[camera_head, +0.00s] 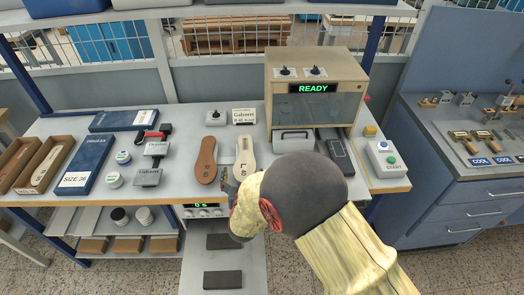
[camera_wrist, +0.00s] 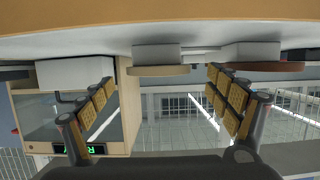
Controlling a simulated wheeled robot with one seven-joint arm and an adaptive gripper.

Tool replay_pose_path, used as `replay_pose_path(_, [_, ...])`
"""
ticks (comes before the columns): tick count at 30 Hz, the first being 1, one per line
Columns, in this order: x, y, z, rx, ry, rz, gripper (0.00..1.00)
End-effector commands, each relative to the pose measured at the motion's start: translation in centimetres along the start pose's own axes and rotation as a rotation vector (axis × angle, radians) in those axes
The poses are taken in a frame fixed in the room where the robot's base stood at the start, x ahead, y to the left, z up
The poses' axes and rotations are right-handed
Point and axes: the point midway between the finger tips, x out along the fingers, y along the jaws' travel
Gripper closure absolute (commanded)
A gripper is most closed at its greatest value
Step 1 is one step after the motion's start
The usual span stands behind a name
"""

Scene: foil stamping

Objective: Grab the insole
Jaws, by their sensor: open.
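A brown insole (camera_head: 205,160) and a cream insole (camera_head: 246,157) lie side by side on the workbench, the brown one on the left. In the wrist view, which is upside down, the tan edge of the cream insole (camera_wrist: 158,71) rests on a pale block, and the brown insole (camera_wrist: 272,67) rests on another. My gripper (camera_wrist: 160,82) is open and empty, its padded fingers on either side of the cream insole's line of sight and apart from it. In the head view my gripper (camera_head: 230,184) is at the near end of the insoles, mostly hidden by my arm.
The beige machine (camera_head: 280,65) showing READY stands behind right, with a START button box (camera_head: 384,158) beside it. Blue boxes (camera_head: 84,166), small jars and stamp blocks (camera_head: 148,177) fill the left. A small sign (camera_head: 243,117) stands behind the insoles.

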Motion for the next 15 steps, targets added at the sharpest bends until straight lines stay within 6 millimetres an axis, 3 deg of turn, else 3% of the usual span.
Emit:
replay_pose_path(8, [2.4,0.1,0.1,-0.002,0.005,0.005,0.11])
replay_pose_path(15, [5.3,0.3,-1.0,0.0,0.008,0.004,0.11])
